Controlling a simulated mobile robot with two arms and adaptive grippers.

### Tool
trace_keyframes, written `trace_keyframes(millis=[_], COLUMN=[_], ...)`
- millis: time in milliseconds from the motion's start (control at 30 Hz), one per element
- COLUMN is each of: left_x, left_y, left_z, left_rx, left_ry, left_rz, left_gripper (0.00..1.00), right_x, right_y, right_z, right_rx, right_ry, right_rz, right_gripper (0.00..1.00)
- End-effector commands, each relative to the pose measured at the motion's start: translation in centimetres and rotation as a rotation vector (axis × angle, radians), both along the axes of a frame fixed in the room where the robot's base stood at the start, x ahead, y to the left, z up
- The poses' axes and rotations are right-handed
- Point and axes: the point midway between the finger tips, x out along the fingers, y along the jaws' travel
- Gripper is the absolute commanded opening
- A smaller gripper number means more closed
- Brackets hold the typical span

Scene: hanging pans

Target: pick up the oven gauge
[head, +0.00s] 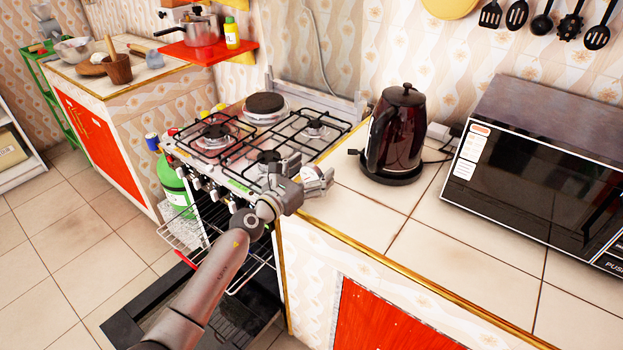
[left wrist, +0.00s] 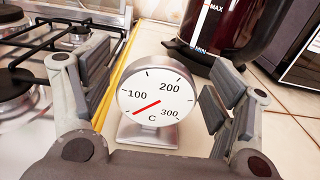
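The oven gauge (left wrist: 155,97) is a round white dial in a silver case on a foot, marked 100, 200, 300 and C, with a red needle. It stands upright on the tiled counter in the left wrist view, facing the camera. My left gripper (head: 316,179) is over the counter's left edge, beside the stove. Its fingers are open, one on each side of the gauge, with gaps visible on both sides. My right gripper is not in view.
The gas stove (head: 262,135) is left of the gauge, its oven door open below. A dark red kettle (head: 396,135) stands behind the gauge; it also shows in the left wrist view (left wrist: 225,28). A microwave (head: 540,165) is farther right. The counter front is clear.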

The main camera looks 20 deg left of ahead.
Motion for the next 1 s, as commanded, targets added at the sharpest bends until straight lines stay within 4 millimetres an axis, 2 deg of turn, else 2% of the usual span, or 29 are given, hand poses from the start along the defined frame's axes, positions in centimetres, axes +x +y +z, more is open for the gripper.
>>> trace_keyframes(millis=[67, 300, 667, 867, 1000], left_x=[0.0, 0.0, 0.0, 0.0, -0.4], left_y=[0.0, 0.0, 0.0, 0.0, 0.6], left_z=[0.0, 0.0, 0.5, 2.2, 4.4], left_rx=[0.000, 0.000, -0.001, -0.001, 0.002], left_ry=[0.000, 0.000, -0.001, -0.003, -0.003], left_rz=[0.000, 0.000, 0.000, 0.001, 0.002], left_gripper=[0.66, 0.35, 0.34, 0.34, 0.34], right_x=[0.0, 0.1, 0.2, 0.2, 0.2], right_y=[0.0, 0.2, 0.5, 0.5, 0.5], right_z=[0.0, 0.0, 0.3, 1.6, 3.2], right_rx=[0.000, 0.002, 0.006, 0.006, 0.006], right_ry=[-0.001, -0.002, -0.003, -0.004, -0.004], right_rz=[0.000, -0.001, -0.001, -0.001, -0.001], right_gripper=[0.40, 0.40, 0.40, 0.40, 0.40])
